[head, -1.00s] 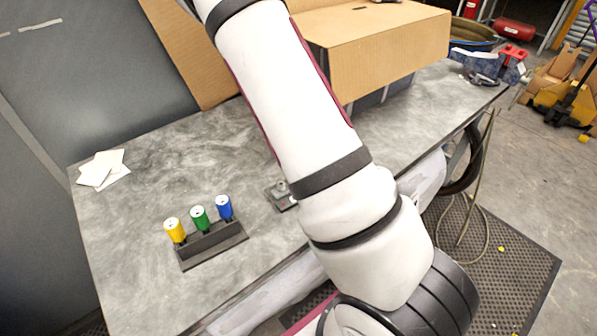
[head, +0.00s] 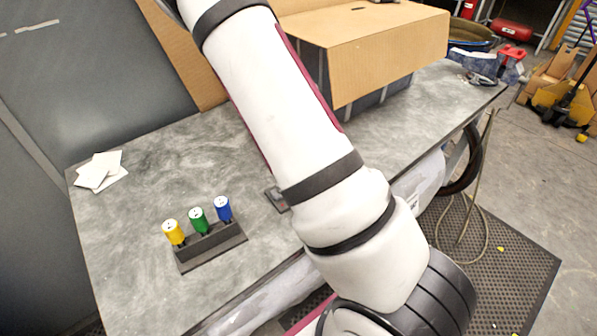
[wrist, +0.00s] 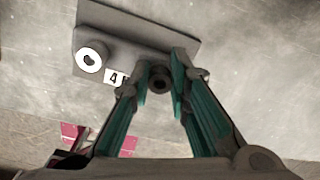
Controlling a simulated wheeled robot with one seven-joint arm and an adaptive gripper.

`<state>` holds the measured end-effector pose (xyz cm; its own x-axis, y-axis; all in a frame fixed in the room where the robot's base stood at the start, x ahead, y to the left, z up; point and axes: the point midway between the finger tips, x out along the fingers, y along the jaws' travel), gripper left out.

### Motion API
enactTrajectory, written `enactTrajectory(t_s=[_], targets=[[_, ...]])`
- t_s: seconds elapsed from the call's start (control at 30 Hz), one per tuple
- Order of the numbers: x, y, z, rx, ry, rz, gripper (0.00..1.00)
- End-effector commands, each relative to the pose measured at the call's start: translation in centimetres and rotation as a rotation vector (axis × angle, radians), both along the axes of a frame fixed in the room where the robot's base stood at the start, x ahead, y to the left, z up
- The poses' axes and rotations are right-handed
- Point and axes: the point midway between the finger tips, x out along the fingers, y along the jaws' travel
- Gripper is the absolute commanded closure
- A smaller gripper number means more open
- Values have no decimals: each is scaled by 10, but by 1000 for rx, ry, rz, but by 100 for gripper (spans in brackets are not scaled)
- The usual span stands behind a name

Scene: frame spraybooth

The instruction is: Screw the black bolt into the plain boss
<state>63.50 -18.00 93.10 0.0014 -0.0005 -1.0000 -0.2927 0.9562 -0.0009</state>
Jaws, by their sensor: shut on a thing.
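My gripper (wrist: 160,68) has its teal-padded fingers closed around a dark round piece, the black bolt (wrist: 160,80), seen nearly end-on in the wrist view. Beyond the fingertips is a grey plate (wrist: 135,27) with a raised block. A white-ringed boss (wrist: 89,59) with a dark centre stands on its left, beside a label reading "4". The bolt overlaps the plate's lower edge in this view. I cannot tell whether it touches a boss; any plain boss behind the fingers is hidden. In the head view my arm covers the gripper and most of the plate (head: 274,201).
A dark rack (head: 212,247) holds a yellow cylinder (head: 174,233), a green one (head: 199,221) and a blue one (head: 223,209). White cards (head: 100,172) lie at the table's left. A cardboard box (head: 385,60) stands behind my arm. The tabletop between cards and rack is clear.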

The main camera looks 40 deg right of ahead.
Motion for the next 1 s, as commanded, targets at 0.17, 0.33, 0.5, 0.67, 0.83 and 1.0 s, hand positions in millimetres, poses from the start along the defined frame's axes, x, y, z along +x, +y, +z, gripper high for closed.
enactTrajectory(t_s=[0.17, 0.33, 0.5, 0.67, 0.83, 1.0], targets=[[-1, 1, -2, 3, 5, 3, 73], [-1, 1, -1, 1, 3, 4, 73], [-1, 1, 0, 3, 1, 84, 73], [-2, 1, 0, 2, 0, 296, 73], [-2, 2, 0, 0, 1, 414, 73], [-3, 2, 0, 0, 0, 600, 73]])
